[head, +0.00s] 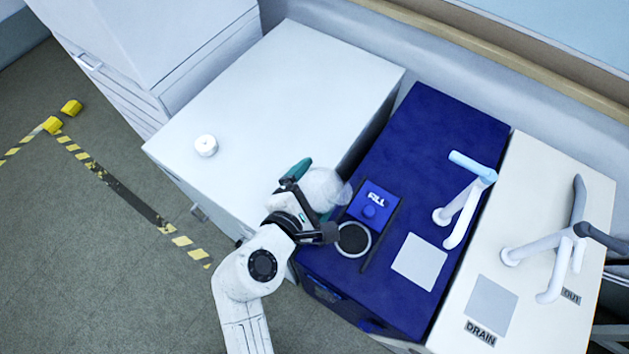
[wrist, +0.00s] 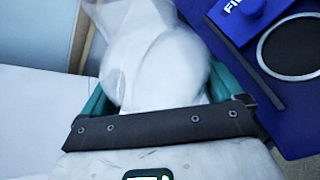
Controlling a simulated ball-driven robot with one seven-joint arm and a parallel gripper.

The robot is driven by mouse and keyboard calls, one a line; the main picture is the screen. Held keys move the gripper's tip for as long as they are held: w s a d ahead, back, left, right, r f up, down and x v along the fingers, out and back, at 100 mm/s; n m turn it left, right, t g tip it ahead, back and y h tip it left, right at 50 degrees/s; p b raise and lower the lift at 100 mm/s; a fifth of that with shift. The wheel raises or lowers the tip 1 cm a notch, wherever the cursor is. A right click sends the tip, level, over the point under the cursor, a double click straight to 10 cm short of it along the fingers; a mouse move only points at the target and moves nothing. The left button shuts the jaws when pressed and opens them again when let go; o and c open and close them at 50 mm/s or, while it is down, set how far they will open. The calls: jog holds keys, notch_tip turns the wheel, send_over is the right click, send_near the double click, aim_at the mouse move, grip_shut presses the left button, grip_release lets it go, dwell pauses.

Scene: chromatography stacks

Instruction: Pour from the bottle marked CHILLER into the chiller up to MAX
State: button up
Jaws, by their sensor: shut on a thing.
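My gripper (head: 305,194) is shut on a whitish translucent bottle (head: 327,187), with a teal finger showing at its side. In the wrist view the bottle (wrist: 155,65) sits between the two teal fingers of my gripper (wrist: 155,100). No marking on the bottle can be read. The bottle is just left of the blue chiller (head: 425,130), near its FILL lid (head: 374,204). The chiller's round dark fill opening (head: 353,240) has a pale rim and lies just right of my gripper; it also shows in the wrist view (wrist: 292,45). No MAX mark or liquid level can be seen.
A white bench (head: 280,90) stands left of the chiller, with a small white round cap (head: 206,145) on it. Pale pipes (head: 468,200) rise from the chiller's right. A cream unit marked DRAIN (head: 491,305) and OUT stands further right. Striped floor tape (head: 130,195) runs at the left.

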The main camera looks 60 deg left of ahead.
jog(key=shift+s+a+m+y+b, duration=0.15)
jog(key=shift+a+m+y+b, duration=0.15)
jog(key=shift+b, duration=0.3)
dwell(0.3)
jog(key=shift+f+m+b, duration=0.3)
jog(key=shift+b, duration=0.3)
jog(key=shift+y, duration=0.3)
jog(key=shift+a+f+m+b, duration=0.1)
jog(key=shift+f+m+b, duration=0.25)
jog(key=shift+b, duration=0.3)
jog(key=shift+s+r+g, duration=0.1)
jog(key=shift+r+g, duration=0.05)
jog(key=shift+g, duration=0.15)
jog(key=shift+a+f+m+y+b, duration=0.1)
jog(key=shift+f+m+y+b, duration=0.55)
jog(key=shift+b, duration=1)
jog(key=shift+m+y+b, duration=0.35)
jog(key=shift+m+b, duration=0.15)
jog(key=shift+b, duration=0.15)
jog(key=shift+r, duration=0.15)
jog(key=shift+f+b, duration=0.2)
jog(key=shift+b, duration=0.3)
